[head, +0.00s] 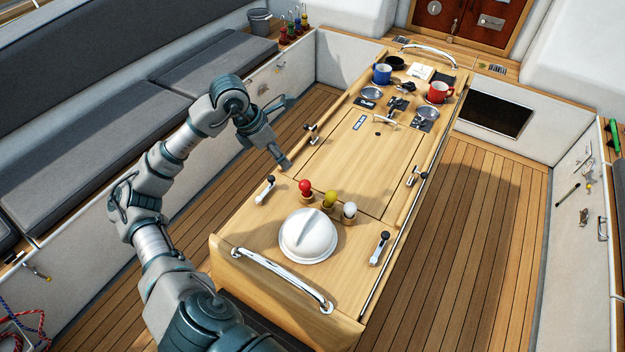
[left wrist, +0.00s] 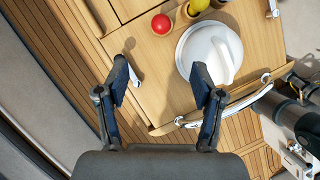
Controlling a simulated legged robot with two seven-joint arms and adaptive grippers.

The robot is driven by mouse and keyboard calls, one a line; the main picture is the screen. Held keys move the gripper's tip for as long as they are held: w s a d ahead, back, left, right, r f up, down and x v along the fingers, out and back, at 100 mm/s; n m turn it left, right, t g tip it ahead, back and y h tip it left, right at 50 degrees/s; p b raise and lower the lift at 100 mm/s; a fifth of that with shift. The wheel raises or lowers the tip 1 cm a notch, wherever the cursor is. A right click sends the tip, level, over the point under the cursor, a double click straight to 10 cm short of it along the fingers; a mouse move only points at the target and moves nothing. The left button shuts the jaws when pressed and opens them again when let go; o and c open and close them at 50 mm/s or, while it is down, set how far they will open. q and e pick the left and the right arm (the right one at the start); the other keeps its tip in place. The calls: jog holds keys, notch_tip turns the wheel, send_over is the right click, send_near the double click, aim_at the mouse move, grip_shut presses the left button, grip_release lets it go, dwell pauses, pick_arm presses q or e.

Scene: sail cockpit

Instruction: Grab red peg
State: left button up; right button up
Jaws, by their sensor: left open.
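The red peg (head: 305,187) has a round red top and stands upright in a wooden holder on the near part of the cockpit table (head: 250,240). It leads a row with a yellow peg (head: 330,199) and a white peg (head: 349,210). My left gripper (head: 281,143) is open and empty, above the table's left edge, apart from the red peg. In the left wrist view the red peg (left wrist: 161,24) lies ahead, between and beyond the open fingertips (left wrist: 160,82). My right gripper is not in view.
A white dome (head: 308,236) stands just in front of the pegs. A small black-knobbed lever (head: 265,187) is left of the red peg. A chrome rail (head: 283,276) runs along the near end. Blue (head: 381,74) and red (head: 439,91) mugs are at the far end.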

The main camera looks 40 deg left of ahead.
pick_arm(q)
send_near(302, 182)
jog(key=x, duration=0.5)
jog(key=shift+s+d, duration=0.1)
jog(key=shift+d, duration=0.3)
jog(key=shift+d+f, duration=0.15)
jog(key=shift+f, duration=0.25)
jog(key=x, duration=0.4)
jog(key=shift+w+a, duration=0.2)
jog(key=shift+a, duration=0.35)
jog(key=shift+w+f, duration=0.15)
jog(key=shift+f, duration=0.25)
jog(key=shift+d+r, duration=0.1)
jog(key=shift+d, duration=0.05)
jog(key=shift+c, duration=0.4)
jog(key=shift+d, duration=0.15)
jog(key=c, duration=0.8)
jog(key=shift+c, duration=1.2)
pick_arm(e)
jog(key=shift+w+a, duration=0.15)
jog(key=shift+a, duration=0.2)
